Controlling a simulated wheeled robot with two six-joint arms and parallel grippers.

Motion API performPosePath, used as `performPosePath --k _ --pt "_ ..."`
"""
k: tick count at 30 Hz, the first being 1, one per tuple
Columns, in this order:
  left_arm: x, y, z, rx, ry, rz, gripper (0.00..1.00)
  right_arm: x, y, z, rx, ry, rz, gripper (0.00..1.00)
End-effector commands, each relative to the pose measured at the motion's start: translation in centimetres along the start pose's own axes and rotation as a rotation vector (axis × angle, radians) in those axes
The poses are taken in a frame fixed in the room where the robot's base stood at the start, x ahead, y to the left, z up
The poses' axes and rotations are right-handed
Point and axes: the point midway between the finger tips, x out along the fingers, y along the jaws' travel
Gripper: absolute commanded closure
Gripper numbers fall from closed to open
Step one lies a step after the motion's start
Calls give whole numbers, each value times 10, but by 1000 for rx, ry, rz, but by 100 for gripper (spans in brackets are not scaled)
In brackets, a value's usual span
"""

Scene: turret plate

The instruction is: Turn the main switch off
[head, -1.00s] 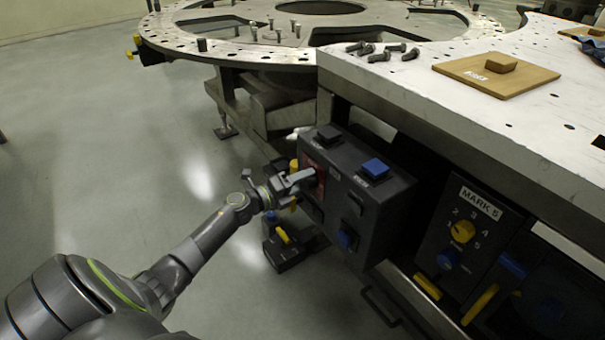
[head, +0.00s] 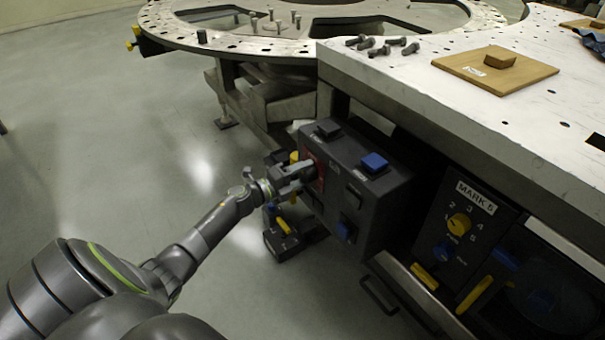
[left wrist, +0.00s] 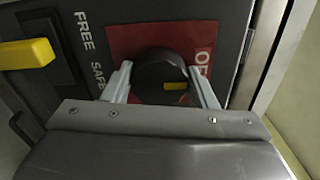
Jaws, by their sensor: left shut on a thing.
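The main switch is a dark round knob (left wrist: 160,78) with a yellow mark, on a red plate (left wrist: 120,40) lettered "OF..." in the left wrist view; the rest of the lettering is hidden. In the head view the red plate (head: 318,172) is on the left face of a dark control box (head: 372,212). My left gripper (left wrist: 163,88) is shut on the knob, one finger on each side. In the head view my left gripper (head: 298,172) reaches the red plate and hides the knob. My right gripper is not in view.
A yellow lever (left wrist: 28,53) sits beside "FREE" and "SAFE" lettering. The box has a blue button (head: 374,162) on top. A "MARK 5" panel (head: 470,215) is to its right. Open floor (head: 110,150) lies left.

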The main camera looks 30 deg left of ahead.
Motion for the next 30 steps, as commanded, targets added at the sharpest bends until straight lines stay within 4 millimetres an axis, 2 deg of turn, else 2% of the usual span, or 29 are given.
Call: performPosePath --k 2,3,7,16,20,23,30 --pt "0 -1 1 -3 -3 -1 71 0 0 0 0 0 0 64" --pt "0 -1 1 -3 -3 -1 44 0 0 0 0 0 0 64" --pt "0 -1 1 -2 -2 -1 27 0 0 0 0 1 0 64" --pt "-1 0 0 -1 -1 0 26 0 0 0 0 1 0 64" --pt "-10 1 0 -2 -2 1 26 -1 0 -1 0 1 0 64" --pt "-26 1 1 0 -1 3 26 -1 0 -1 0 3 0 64" --pt "-79 2 0 0 -1 5 26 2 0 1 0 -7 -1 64"
